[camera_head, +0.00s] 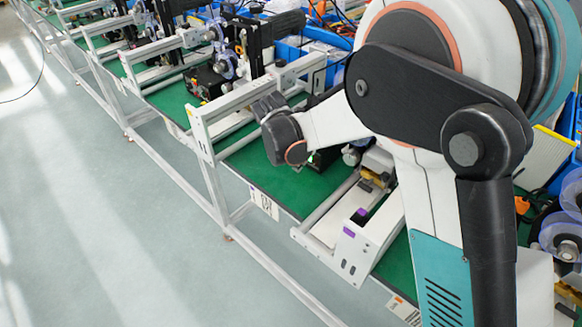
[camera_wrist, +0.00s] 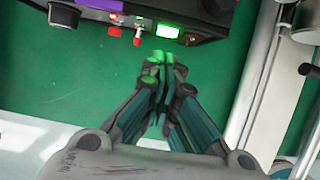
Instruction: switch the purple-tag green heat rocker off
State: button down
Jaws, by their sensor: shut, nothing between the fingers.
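A black box (camera_wrist: 222,14) with a purple tag (camera_wrist: 101,4) on its edge lies at the top of the wrist view. A lit green rocker (camera_wrist: 167,31) is on its front face, right of the tag. My gripper (camera_wrist: 159,64) is shut and empty, its fingertips just below the rocker in that view. A small gap shows between them in the picture; I cannot tell the depth. The fingertips have a green tint. In the head view a small green glow (camera_head: 311,157) shows beside my wrist, which hides the gripper.
A red button (camera_wrist: 115,31) and a small red-tipped part (camera_wrist: 138,36) sit left of the rocker. A metal rail (camera_wrist: 262,75) runs along the right. White frames (camera_head: 350,251) with purple tags stand on the green bench (camera_head: 262,160). The floor at left is clear.

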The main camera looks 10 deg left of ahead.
jog(key=shift+w+d, duration=0.25)
jog(key=shift+w, duration=0.2)
jog(key=shift+r, duration=0.1)
jog(key=shift+w+d+r+g+y+p, duration=0.35)
jog(key=shift+w+r+g+p, duration=0.1)
jog(key=shift+w+g+p, duration=0.2)
jog(key=shift+s+a+f, duration=0.15)
jog(key=shift+s+f, duration=0.05)
jog(key=shift+r, duration=0.1)
jog(key=shift+r, duration=0.7)
